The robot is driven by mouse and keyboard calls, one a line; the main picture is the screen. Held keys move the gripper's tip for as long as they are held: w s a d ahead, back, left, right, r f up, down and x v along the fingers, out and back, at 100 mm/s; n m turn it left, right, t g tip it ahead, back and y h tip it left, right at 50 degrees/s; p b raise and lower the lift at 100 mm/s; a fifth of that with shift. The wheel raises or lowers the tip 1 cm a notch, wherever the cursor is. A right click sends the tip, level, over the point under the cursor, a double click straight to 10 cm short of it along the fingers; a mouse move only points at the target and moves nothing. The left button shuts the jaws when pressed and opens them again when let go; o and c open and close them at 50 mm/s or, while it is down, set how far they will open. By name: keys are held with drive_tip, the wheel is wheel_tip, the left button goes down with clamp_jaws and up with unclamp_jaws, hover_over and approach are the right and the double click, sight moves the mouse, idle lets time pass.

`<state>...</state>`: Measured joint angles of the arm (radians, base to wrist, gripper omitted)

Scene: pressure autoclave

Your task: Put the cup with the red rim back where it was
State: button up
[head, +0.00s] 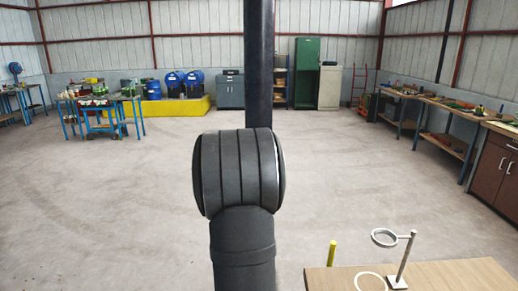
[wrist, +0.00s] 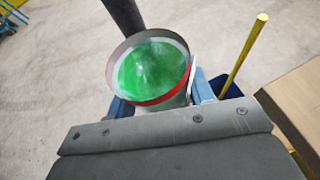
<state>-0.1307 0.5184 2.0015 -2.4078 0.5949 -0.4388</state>
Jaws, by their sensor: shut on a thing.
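The cup with the red rim (wrist: 168,99) is in the wrist view, seen from above. Its inside shows bright green, and red shows along the near side of its rim. My gripper (wrist: 166,101) is shut on the cup, with blue fingers on its left and right sides. The cup's lower part is hidden behind my gripper's grey body. In the head view neither the cup nor my gripper shows; only my dark arm stands in the middle.
A wooden table (head: 455,272) at lower right holds a ring stand (head: 402,262) and a flat white ring (head: 358,283). A yellow rod (head: 332,253) rises beside its left edge. The rod (wrist: 246,53) and table (wrist: 298,108) show right of the cup in the wrist view. Open floor lies beyond.

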drive_tip(key=d+r+m+g+h, duration=0.25)
drive_tip(key=d+r, duration=0.25)
drive_tip(key=d, duration=0.7)
drive_tip(key=d+r+m+g+h, duration=0.1)
drive_tip(key=d+r+m+h, duration=0.4)
drive_tip(key=d, duration=0.7)
drive_tip(key=s+d+r+m+g+h, duration=0.1)
drive_tip(key=s+d+r+m+g, duration=0.3)
drive_tip(key=d, duration=0.4)
drive_tip(key=s+d+r+m+g+h, duration=0.1)
drive_tip(key=s+d+r+m+g, duration=0.15)
drive_tip(key=s+d+g, duration=0.4)
drive_tip(key=s+d+f+m+g+y, duration=0.3)
drive_tip(key=s+d+m+g, duration=0.25)
drive_tip(key=s, duration=0.55)
drive_tip(key=s+d+f+m+g+y, duration=0.2)
drive_tip(key=s+d+m+g+y, duration=0.3)
drive_tip(key=s, duration=0.7)
drive_tip(key=s+a+f+m+y, duration=0.2)
drive_tip(key=s+f+m+y, duration=0.35)
drive_tip(key=s, duration=0.35)
drive_tip(key=s+a+f+m+y, duration=0.2)
drive_tip(key=s+f+m+y, duration=0.4)
drive_tip(key=s, duration=0.4)
drive_tip(key=shift+m+h, duration=0.5)
drive_tip(key=shift+h, duration=0.1)
drive_tip(key=shift+w+d+f, duration=0.1)
drive_tip(key=shift+f, duration=1.55)
drive_tip(key=shift+w+d+f, duration=0.1)
drive_tip(key=shift+f, duration=1.55)
